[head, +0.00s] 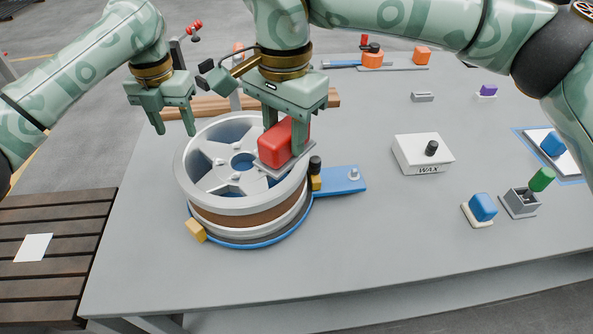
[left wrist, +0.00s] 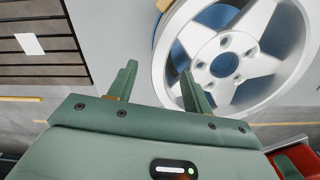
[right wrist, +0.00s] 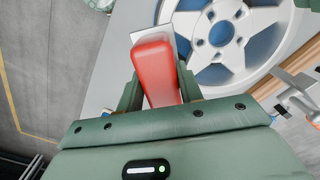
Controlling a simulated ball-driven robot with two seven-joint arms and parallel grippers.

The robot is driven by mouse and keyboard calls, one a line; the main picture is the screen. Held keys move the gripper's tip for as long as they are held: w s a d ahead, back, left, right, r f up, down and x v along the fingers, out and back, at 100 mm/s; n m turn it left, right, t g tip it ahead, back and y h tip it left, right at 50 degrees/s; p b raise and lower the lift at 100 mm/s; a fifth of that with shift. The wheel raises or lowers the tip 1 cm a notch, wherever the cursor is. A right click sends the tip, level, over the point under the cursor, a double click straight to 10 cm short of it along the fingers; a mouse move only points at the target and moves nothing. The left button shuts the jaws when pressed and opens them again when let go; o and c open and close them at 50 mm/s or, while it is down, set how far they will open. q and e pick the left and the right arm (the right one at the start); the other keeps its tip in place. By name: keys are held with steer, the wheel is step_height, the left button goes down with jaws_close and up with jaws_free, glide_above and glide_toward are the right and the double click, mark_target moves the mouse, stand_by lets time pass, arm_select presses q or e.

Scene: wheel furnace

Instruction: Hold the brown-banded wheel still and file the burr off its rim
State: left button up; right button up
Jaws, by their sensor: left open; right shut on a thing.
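The brown-banded wheel (head: 246,218) lies flat on a round blue base, spokes up, at the left of the table. My right gripper (head: 285,142) is shut on a red block-shaped handle (head: 276,144) with a flat grey plate (head: 285,167) under it, over the wheel's right rim. In the right wrist view the red handle (right wrist: 157,75) sits between the fingers; I cannot tell whether the plate touches the rim. My left gripper (head: 175,131) is open and empty at the wheel's far left. In the left wrist view the wheel (left wrist: 185,58) lies beyond its fingers. I cannot make out the burr.
Yellow blocks (head: 196,231) flank the wheel, one beside a black knob (head: 315,164). The blue base's arm (head: 343,180) extends right. A white WAX box (head: 423,153) stands right, with several blocks and holders beyond. The front table is clear. A slatted bench (head: 57,220) adjoins left.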

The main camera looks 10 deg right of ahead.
arm_select(q)
step_height(320, 180, up, 12)
steer(key=shift+f, duration=0.15)
stand_by(0.6)
